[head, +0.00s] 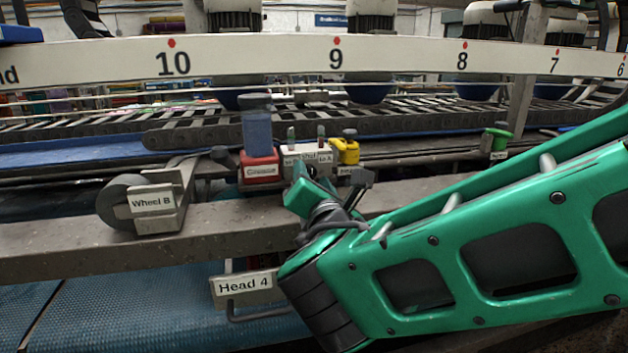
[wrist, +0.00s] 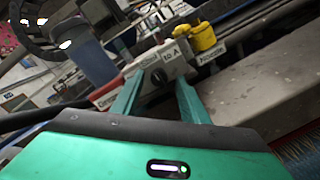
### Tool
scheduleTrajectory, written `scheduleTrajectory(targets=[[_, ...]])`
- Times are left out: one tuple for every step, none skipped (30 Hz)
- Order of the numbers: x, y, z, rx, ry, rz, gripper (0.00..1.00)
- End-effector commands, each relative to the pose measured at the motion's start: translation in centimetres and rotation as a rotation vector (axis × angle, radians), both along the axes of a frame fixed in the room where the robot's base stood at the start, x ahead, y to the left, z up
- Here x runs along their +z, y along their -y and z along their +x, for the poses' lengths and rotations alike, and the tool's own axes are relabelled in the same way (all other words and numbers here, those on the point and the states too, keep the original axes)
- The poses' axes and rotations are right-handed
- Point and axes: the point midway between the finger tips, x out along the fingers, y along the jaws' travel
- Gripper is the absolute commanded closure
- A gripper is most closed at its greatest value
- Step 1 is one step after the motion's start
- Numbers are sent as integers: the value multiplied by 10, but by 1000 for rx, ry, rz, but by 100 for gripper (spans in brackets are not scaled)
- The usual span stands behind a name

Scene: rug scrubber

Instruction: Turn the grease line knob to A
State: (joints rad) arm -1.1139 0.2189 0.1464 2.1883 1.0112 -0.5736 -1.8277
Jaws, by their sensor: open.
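A grey valve block (head: 318,158) stands on the rail at the middle of the head view. It also shows in the wrist view, with a dark round knob (wrist: 158,77) on its face and labels reading "Shut" and "to A". The knob's exact pointing is too small to tell. My gripper (wrist: 159,82) is open in the wrist view, its two green fingers on either side of the knob. I cannot tell whether they touch it. In the head view my green arm comes from the right and my wrist hides the block's lower front and the knob.
A red block labelled "Grease" (head: 259,170) with a blue reservoir (head: 257,130) stands left of the valve block. A yellow fitting (head: 347,150) is close on the right. The "Wheel B" roller (head: 125,203) sits further left on the grey rail (head: 60,254). A "Head 4" sign (head: 244,284) hangs below.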

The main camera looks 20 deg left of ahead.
Motion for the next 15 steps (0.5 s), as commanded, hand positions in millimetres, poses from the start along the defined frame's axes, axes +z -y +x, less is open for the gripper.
scheduleTrajectory(targets=[[0, 0, 1, 0, 0, 0, 60], [0, -1, 2, 0, 0, 0, 60], [0, -1, 2, 0, 0, 0, 60], [0, -1, 2, 0, 0, 0, 60], [0, -1, 2, 0, 0, 0, 60], [0, -1, 2, 0, 0, 0, 60], [0, -1, 2, 0, 0, 0, 60], [0, -1, 2, 0, 0, 0, 60], [0, -1, 2, 0, 0, 0, 64], [0, -1, 2, 0, 0, 0, 71], [0, -1, 2, 0, 0, 1, 79], [0, -1, 2, 0, 0, 1, 88], [0, -1, 1, 0, 0, 0, 95], [0, -1, 1, -1, -1, 0, 100], [0, 0, 2, -1, -1, 0, 100]])
